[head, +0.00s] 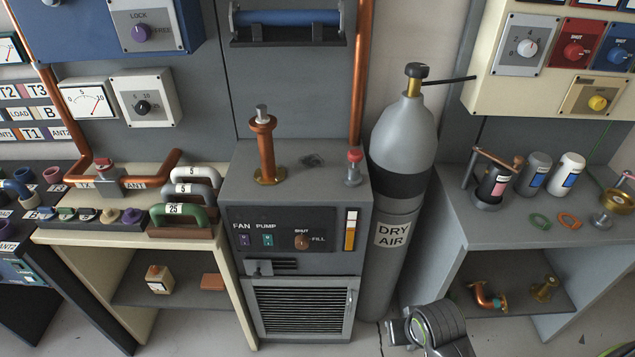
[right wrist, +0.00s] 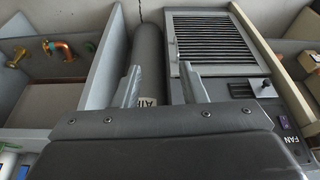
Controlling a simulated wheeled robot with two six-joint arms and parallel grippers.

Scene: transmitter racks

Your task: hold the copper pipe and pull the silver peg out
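The copper pipe (head: 266,150) stands upright on a brass flange on top of the grey cabinet. The silver peg (head: 262,112) sticks up out of the pipe's top end. My right gripper (head: 402,328) is low at the bottom of the head view, right of the cabinet and well away from the pipe. In the right wrist view my right gripper (right wrist: 159,84) has its two fingers apart with nothing held between them. That view shows neither the pipe nor the peg. My left gripper is not in view.
A grey DRY AIR cylinder (head: 403,140) stands right of the cabinet (head: 345,190). A red-topped valve (head: 354,165) sits on the cabinet top, and a copper pipe (head: 362,70) runs up the wall behind. Handled weights (head: 185,215) are left of the cabinet.

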